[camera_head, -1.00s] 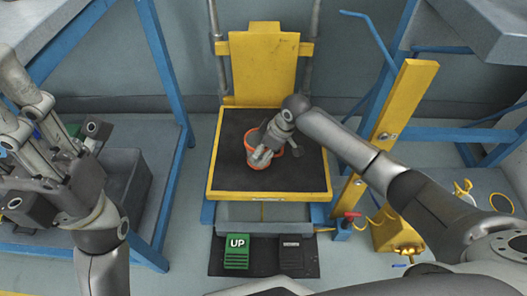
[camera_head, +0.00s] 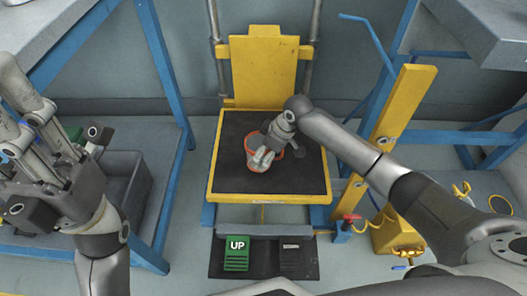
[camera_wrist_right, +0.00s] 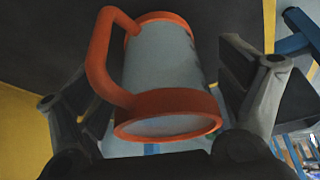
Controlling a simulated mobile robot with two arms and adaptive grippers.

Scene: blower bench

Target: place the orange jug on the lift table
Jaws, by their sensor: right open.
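The orange jug (camera_head: 250,152) stands on the dark top of the yellow-edged lift table (camera_head: 267,197). My right gripper (camera_head: 266,153) is over it and hides much of it in the head view. In the right wrist view the jug (camera_wrist_right: 162,75) has a pale grey body, orange bands and an orange handle on its left. It lies between my open right fingers, with a gap visible on the right side. My left gripper (camera_head: 35,125) is at the far left, away from the lift table; I cannot make out its opening.
A green UP pedal (camera_head: 236,253) and a dark pedal (camera_head: 291,255) lie on the floor before the lift table. A yellow post (camera_head: 399,125) stands to its right, near my right arm. Blue-framed benches flank both sides; a grey bin (camera_head: 128,195) is at left.

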